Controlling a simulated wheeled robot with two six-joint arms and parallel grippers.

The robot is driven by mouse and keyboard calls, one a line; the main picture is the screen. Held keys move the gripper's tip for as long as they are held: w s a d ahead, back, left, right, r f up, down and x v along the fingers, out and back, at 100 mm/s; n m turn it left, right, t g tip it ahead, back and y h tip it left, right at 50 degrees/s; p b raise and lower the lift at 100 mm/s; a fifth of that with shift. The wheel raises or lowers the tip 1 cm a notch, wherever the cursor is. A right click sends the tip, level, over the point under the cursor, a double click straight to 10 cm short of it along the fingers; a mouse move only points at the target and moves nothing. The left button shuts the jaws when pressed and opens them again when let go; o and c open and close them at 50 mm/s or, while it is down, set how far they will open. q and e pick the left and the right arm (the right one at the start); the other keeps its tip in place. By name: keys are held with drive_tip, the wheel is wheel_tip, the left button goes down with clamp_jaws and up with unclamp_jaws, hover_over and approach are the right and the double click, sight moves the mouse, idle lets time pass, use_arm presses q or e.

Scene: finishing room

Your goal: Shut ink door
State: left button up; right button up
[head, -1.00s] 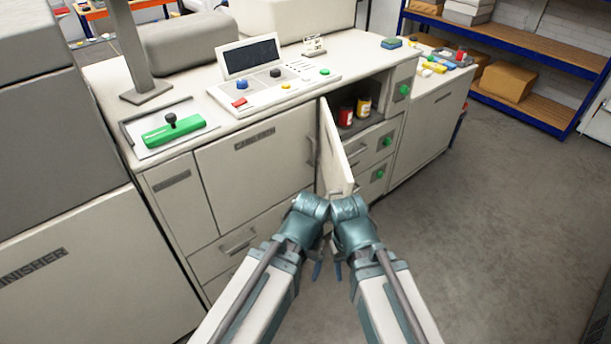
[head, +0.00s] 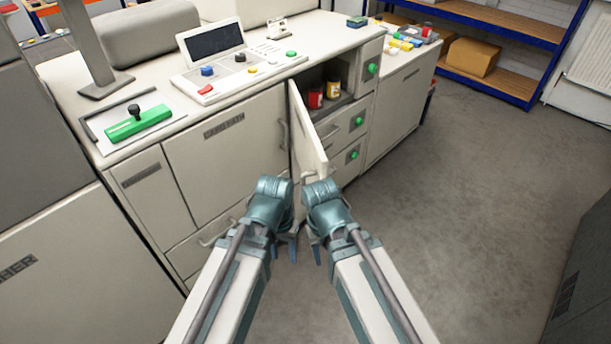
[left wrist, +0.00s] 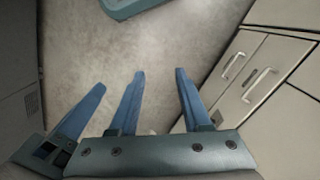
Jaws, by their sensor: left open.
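The ink door (head: 308,130) is a pale panel standing ajar, its free edge swung out toward me. Behind it, the open ink compartment (head: 345,90) holds a red container (head: 315,97) and a yellow-and-red container (head: 333,89). My left gripper (head: 284,246) hangs in front of the cabinet, below and left of the door's free edge. It is open and empty; its blue fingers (left wrist: 158,75) point over bare floor in the left wrist view. My right gripper (head: 316,250) is just right of it, below the door's edge; its jaw opening is hidden. Neither visibly touches the door.
A control panel (head: 240,70) and a green-handled tool (head: 138,122) are on the machine top. Grey floor (head: 460,190) is clear to the right, before a blue-framed shelf (head: 500,95) and a dark cabinet (head: 585,280).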

use_arm(q)
drive_tip(key=w+f+h+b, duration=0.1)
drive_tip(key=d+f+n+h+b, duration=0.1)
drive_tip(key=h+b, duration=0.1)
drive_tip(key=w+f+h+b, duration=0.1)
drive_tip(key=f, duration=0.1)
drive_tip(key=shift+w+d+f+n+g, duration=0.1)
drive_tip(key=shift+w+d+n+g, duration=0.2)
drive_tip(key=shift+w+d, duration=0.05)
drive_tip(key=c, duration=0.5)
drive_tip(key=w+h+b, duration=0.2)
drive_tip(key=w+n+h+b, duration=0.1)
drive_tip(key=h+b, duration=0.1)
drive_tip(key=h, duration=0.1)
drive_tip(key=shift+w+d+r+n+b, duration=0.2)
drive_tip(key=shift+w+n+b, duration=0.1)
drive_tip(key=shift+w+b, duration=0.1)
clamp_jaws()
drive_tip(key=w+a+r+n+t+h+b, duration=0.2)
drive_tip(key=w+a+r+t+h+b, duration=0.3)
drive_tip(key=w+a+r+h+b, duration=0.2)
drive_tip(key=shift+a+r+n+h, duration=0.3)
drive_tip(key=shift+a+r+h, duration=0.35)
drive_tip(key=shift+a, duration=0.35)
use_arm(e)
wheel_tip(320, 180, down, 18)
drive_tip(key=shift+r, duration=0.2)
